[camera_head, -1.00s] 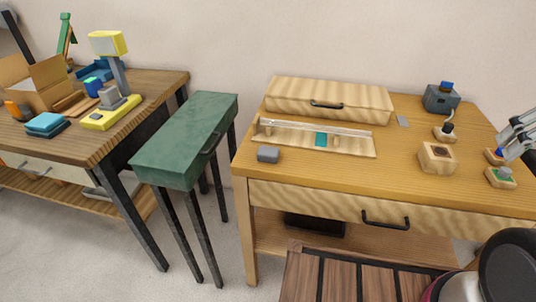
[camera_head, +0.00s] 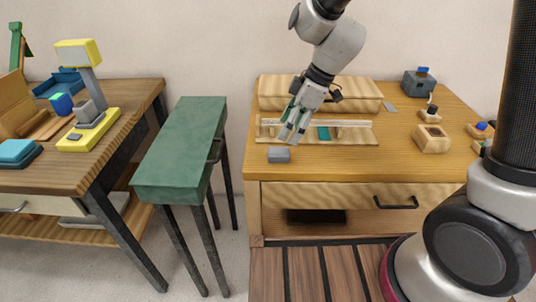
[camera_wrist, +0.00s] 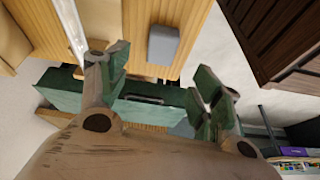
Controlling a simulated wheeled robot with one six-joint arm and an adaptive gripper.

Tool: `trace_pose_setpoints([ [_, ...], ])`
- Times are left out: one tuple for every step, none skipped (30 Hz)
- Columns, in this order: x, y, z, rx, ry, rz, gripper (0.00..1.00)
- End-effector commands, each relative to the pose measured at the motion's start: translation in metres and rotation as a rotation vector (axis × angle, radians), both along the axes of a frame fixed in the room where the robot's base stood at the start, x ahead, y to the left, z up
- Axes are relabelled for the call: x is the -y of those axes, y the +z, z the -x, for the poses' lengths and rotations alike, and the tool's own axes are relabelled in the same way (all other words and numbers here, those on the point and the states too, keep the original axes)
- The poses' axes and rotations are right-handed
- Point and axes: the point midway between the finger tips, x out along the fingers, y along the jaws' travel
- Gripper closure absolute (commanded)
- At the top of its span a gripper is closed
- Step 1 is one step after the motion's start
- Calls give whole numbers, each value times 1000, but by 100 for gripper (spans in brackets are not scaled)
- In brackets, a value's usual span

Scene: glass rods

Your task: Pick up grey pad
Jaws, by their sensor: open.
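The grey pad (camera_head: 278,154), a small block with rounded edges, lies on the wooden table (camera_head: 350,165) near its front left corner. It also shows in the wrist view (camera_wrist: 163,45), beyond and between my two fingers. My gripper (camera_head: 289,135) is above the table, just behind and slightly right of the pad in the head view. Its fingers are spread with green inner parts, and nothing is between them. The pad is apart from the fingers.
A wooden rack (camera_head: 350,136) with glass rods and a teal block (camera_head: 323,133) lies close behind the pad. A wooden case (camera_head: 358,93) stands at the back. A thin grey piece (camera_head: 389,106) lies beside it. A green cabinet (camera_head: 180,150) stands left of the table.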

Motion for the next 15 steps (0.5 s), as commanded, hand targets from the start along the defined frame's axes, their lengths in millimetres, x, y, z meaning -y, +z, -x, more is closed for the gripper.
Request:
trace_pose_setpoints([
  [0, 0, -1, 19, 33, 0, 35],
  [0, 0, -1, 29, 51, 0, 35],
  [0, -1, -2, 38, 70, 1, 35],
  [-1, -3, -1, 41, 80, 1, 35],
  [-2, -5, -1, 41, 87, 1, 35],
  [-3, -9, -1, 43, 90, 1, 35],
  [-4, -13, -1, 43, 90, 1, 35],
  [-6, -16, -1, 43, 91, 2, 35],
  [-7, -21, -1, 41, 89, 2, 35],
  [-8, -24, -1, 41, 88, 2, 35],
  [-9, -28, -1, 42, 89, 2, 35],
  [-11, -33, 0, 41, 89, 3, 35],
  [-12, -37, 1, 41, 88, 3, 35],
  [-13, -42, 1, 41, 88, 3, 35],
  [-15, -49, 2, 40, 89, 4, 35],
])
